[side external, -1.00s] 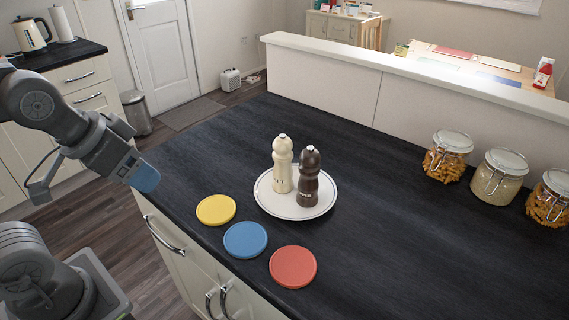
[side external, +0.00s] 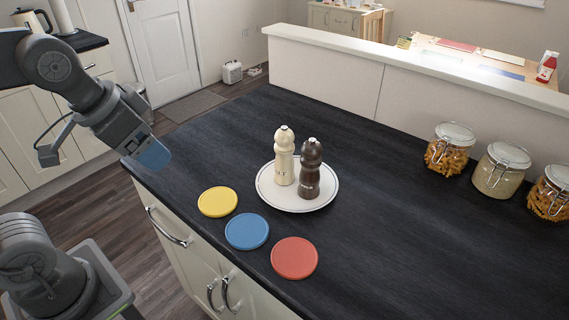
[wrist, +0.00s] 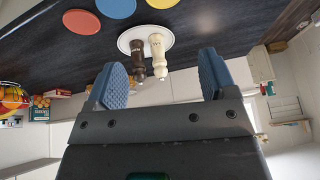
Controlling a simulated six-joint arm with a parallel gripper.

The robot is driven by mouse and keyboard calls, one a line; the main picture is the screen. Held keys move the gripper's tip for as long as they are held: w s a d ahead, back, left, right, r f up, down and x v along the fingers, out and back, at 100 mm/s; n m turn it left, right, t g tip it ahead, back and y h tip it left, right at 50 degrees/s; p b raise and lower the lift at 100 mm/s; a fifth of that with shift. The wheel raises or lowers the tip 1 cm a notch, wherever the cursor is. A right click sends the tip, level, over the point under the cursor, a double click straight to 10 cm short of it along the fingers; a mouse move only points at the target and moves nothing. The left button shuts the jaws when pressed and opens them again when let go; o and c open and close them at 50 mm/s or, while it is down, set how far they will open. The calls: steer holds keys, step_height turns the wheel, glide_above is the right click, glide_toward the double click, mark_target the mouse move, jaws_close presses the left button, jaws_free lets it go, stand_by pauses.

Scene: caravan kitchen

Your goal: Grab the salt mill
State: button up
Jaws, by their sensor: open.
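Two mills stand upright side by side on a white plate with a dark rim (side external: 262,187): a cream mill (side external: 284,160) on the left and a dark brown mill (side external: 311,172) on the right. Cream suggests the salt mill; I cannot read any markings on them. My gripper (side external: 154,155) is at the counter's left edge, well short of the plate, and empty. In the wrist view, my gripper (wrist: 163,80) has its blue finger pads wide apart. The cream mill (wrist: 158,55) and brown mill (wrist: 138,58) appear upside down beyond the gap.
Yellow (side external: 218,201), blue (side external: 247,231) and red (side external: 295,258) coasters lie along the counter's front edge, in front of the plate. Three glass jars (side external: 501,171) stand at the right by the low wall (side external: 400,90). The dark counter between my gripper and the plate is clear.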

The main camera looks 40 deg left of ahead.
steer(key=w+d+r+m+g, duration=0.1)
steer(key=w+r+m, duration=0.25)
steer(key=w, duration=0.25)
steer(key=w+d+r+m+g, duration=0.1)
steer(key=w+r+m, duration=0.1)
steer(key=w+m, duration=0.3)
steer(key=m+g, duration=0.3)
steer(key=m, duration=0.6)
glide_above(284, 138)
steer(key=w+a, duration=0.1)
steer(key=a, duration=0.1)
step_height(284, 138, down, 3)
steer(key=shift+n, duration=0.25)
steer(key=f, duration=0.7)
steer(key=shift+d+f, duration=0.25)
steer(key=shift+f, duration=0.15)
steer(key=shift+w+d+f, duration=0.1)
steer(key=shift+w+f, duration=0.05)
steer(key=shift+f, duration=1.25)
steer(key=shift+w+d+f, duration=0.1)
steer(key=shift+f, duration=1.3)
steer(key=shift+c, duration=0.4)
steer(key=c, duration=1.2)
steer(key=shift+c, duration=0.4)
